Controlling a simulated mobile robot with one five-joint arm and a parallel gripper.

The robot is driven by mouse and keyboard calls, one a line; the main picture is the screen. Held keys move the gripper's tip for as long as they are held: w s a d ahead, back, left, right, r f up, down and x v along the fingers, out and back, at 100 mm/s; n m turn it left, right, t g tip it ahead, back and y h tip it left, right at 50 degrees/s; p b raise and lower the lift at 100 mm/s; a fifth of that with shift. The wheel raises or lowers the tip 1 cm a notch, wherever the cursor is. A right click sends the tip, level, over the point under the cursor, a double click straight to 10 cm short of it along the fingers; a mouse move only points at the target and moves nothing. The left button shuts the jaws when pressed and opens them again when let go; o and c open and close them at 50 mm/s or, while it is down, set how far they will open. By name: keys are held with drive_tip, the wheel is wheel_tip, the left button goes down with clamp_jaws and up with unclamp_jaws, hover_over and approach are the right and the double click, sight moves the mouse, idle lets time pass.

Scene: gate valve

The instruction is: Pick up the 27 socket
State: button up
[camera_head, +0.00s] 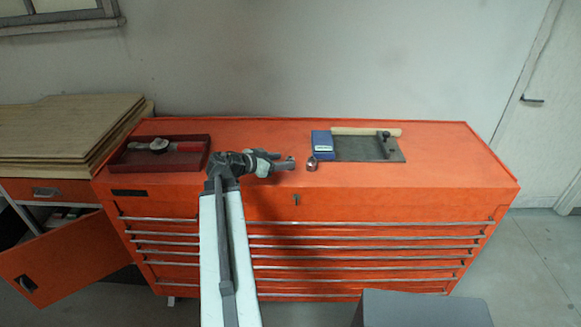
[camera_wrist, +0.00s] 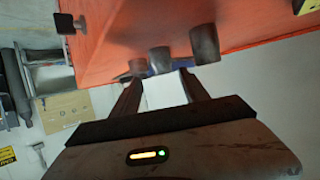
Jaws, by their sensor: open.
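My gripper (camera_head: 288,164) is open just above the orange chest top, pointing right. A shiny metal socket (camera_head: 312,163) stands just right of the fingertips, apart from them in the head view. In the wrist view my two fingers (camera_wrist: 160,78) are spread with a pale block-like shape between them. Beyond the tips are grey cylindrical sockets: a larger one (camera_wrist: 205,43) to the right, one (camera_wrist: 160,58) near the middle, and a partly hidden one (camera_wrist: 137,66) to the left. No size marking is readable, so I cannot tell which is the 27.
The orange tool chest (camera_head: 430,150) bears a dark red tray (camera_head: 130,160) on the left. A blue box (camera_head: 322,145), a grey plate (camera_head: 352,150) and a wooden rod (camera_head: 360,131) lie behind and right of the socket. The chest top's right side is clear.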

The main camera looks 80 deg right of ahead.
sight(289, 159)
drive_tip(key=b+x, duration=0.2)
drive_tip(key=x, duration=0.3)
drive_tip(key=shift+w+d, duration=0.15)
drive_tip(key=shift+d, duration=0.15)
clamp_jaws()
drive_tip(key=shift+r, duration=0.1)
wheel_tip(289, 159, up, 10)
drive_tip(key=p, duration=1)
drive_tip(key=shift+r, duration=0.1)
